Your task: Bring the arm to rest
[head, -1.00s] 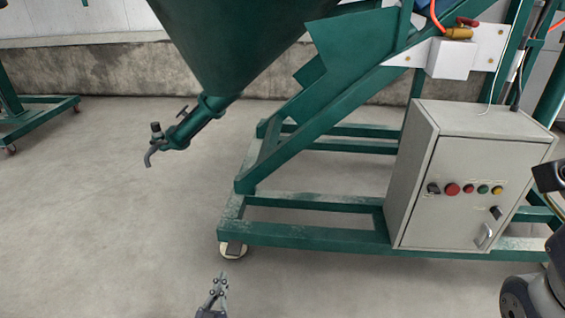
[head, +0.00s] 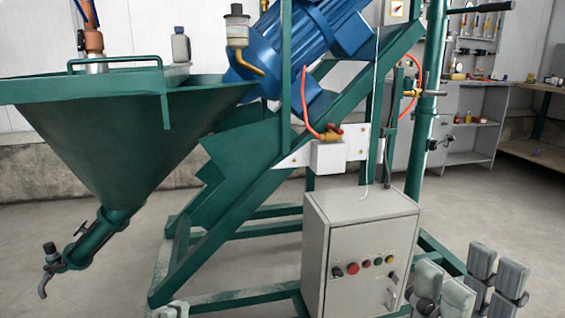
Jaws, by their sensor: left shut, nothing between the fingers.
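My arms behind the grippers are mostly out of the picture.
The grey control box (head: 352,262) with coloured buttons stands on the green machine frame (head: 225,240). A green hopper (head: 115,135) with a spout is at the left, a blue motor (head: 300,50) above. Shelves (head: 470,130) and a workbench (head: 535,152) stand behind right. Open floor lies between.

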